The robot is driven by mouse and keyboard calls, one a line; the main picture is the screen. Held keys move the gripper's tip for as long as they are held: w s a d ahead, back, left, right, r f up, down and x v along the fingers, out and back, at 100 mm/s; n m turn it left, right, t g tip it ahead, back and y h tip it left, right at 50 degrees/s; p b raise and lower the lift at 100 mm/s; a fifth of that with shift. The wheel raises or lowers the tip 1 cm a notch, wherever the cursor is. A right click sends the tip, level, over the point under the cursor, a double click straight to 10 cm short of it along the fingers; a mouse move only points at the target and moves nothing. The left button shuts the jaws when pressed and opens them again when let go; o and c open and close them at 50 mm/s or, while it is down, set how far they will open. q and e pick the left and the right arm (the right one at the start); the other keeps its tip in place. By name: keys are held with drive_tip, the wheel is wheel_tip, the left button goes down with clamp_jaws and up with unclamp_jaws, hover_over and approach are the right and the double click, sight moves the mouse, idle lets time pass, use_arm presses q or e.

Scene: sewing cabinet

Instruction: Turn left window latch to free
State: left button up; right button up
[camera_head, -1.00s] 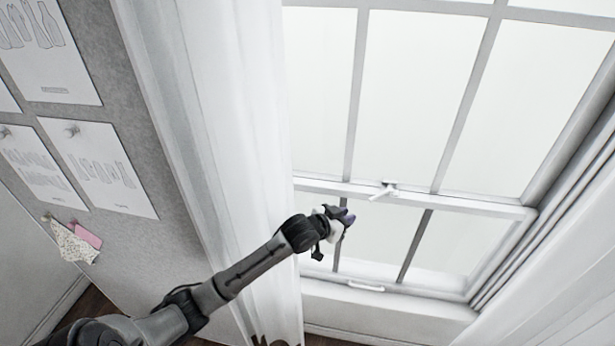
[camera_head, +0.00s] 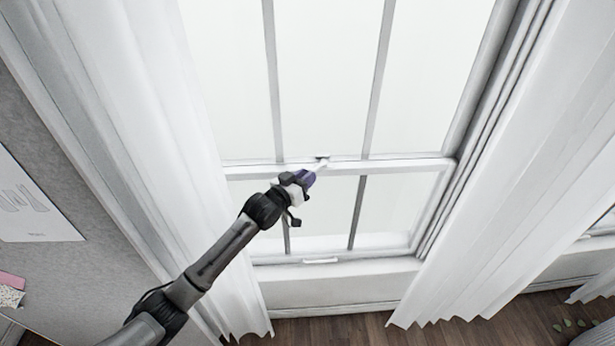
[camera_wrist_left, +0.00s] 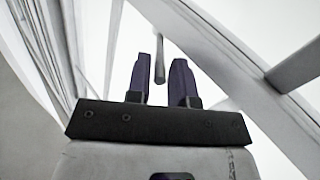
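The window latch (camera_head: 322,157) is a small white catch on the middle rail of the window, with a short lever pointing down toward my gripper. My left gripper (camera_head: 311,174), with purple fingers, is just below and left of the latch. In the left wrist view my gripper (camera_wrist_left: 160,72) has its two fingers spread apart. The grey lever of the latch (camera_wrist_left: 159,48) shows in the gap between them, its end near the fingertips. I cannot tell whether either finger touches it. My right gripper is not in view.
White curtains hang left (camera_head: 130,150) and right (camera_head: 510,170) of the window. A small white handle (camera_head: 320,261) is on the bottom rail above the sill. A grey pinboard (camera_head: 60,265) with paper is at left. The wooden floor (camera_head: 345,330) shows below.

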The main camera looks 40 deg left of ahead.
use_arm(q)
drive_tip(key=shift+w, duration=0.45)
drive_tip(key=shift+c, duration=0.5)
clamp_jaws()
